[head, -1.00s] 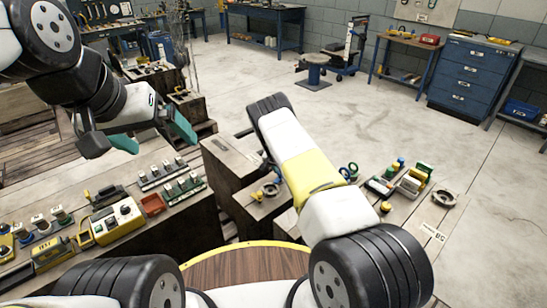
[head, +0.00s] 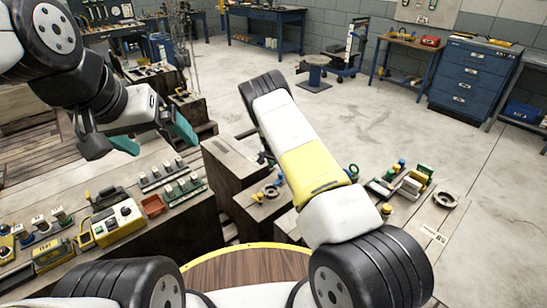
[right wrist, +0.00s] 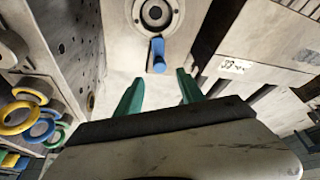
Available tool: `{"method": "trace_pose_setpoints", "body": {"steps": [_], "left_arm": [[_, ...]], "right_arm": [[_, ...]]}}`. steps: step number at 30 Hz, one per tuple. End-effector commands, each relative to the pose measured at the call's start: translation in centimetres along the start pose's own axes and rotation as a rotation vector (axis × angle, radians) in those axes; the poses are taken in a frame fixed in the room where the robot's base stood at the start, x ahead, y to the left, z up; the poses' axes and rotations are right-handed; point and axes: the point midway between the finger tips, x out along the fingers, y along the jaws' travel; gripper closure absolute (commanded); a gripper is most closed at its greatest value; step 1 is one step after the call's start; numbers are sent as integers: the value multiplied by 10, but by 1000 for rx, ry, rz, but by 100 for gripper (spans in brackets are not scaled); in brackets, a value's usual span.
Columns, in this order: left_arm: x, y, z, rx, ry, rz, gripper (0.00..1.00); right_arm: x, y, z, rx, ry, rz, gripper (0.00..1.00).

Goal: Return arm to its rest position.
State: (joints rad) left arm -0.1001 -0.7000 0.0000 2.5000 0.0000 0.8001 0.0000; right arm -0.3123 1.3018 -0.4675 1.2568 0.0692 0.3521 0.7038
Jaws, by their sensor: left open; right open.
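My left gripper (head: 155,139) has green-tipped fingers spread apart with nothing between them, above the far end of the left workbench. My right arm (head: 300,155), white with a yellow band, reaches forward in the head view, and its gripper is hidden there. In the right wrist view my right gripper (right wrist: 160,90) shows two green fingers apart and empty. A blue peg-like part (right wrist: 158,56) lies beyond the fingertips, beside a round metal fitting (right wrist: 155,13).
Switch boxes and a yellow control box (head: 115,222) cover the left bench. Small parts and a dark ring (head: 446,199) lie on the right bench. Yellow, blue and green rings (right wrist: 30,115) show at left in the wrist view. The floor (head: 400,125) beyond is open.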

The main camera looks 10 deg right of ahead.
Motion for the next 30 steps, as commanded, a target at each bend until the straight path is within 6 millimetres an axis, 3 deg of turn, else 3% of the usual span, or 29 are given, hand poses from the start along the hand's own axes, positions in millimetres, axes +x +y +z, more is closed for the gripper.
{"method": "trace_pose_setpoints", "body": {"steps": [4,17,20,23,30], "left_arm": [[0,0,0,0,0,0,4],[0,0,0,0,0,0,4],[0,0,0,0,0,0,4],[0,0,0,0,0,0,4],[0,0,0,0,0,0,4]], "right_arm": [[-15,-1,0,0,1,-1,54],[-24,1,-3,3,-1,-4,54],[-47,4,-14,12,-8,-18,54],[-86,10,-27,24,-23,-43,54],[-198,33,-44,22,-67,-128,54]]}}
